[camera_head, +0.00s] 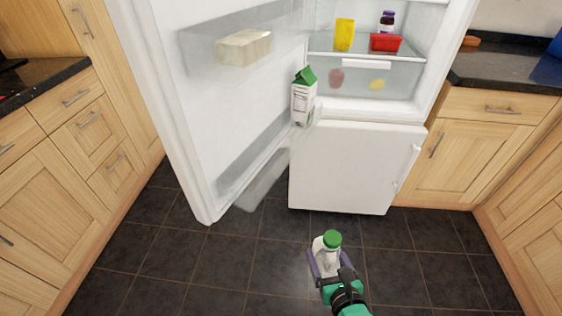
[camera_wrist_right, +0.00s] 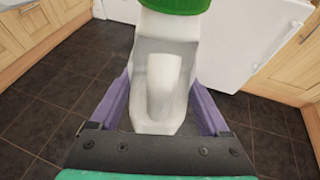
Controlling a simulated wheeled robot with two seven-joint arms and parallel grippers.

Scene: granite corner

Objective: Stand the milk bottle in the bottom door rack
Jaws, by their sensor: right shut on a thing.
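The milk bottle (camera_head: 326,262) is white with a green cap and a moulded handle. My right gripper (camera_head: 328,266) is shut on it and holds it upright in front of the open fridge. In the right wrist view the bottle (camera_wrist_right: 160,85) sits between the two purple fingers of the gripper (camera_wrist_right: 165,100). The bottom door rack (camera_head: 250,165) is a clear, long bin low on the inside of the open fridge door. A milk carton (camera_head: 304,100) with a green top shows at its far end, near the hinge. My left gripper is out of view.
The open fridge door (camera_head: 185,130) stands at the left, with a higher rack holding a pale box (camera_head: 244,47). Fridge shelves hold a yellow cup (camera_head: 344,35) and a red tub (camera_head: 386,42). The freezer door (camera_head: 345,170) is shut. Dark floor tiles are clear around the bottle.

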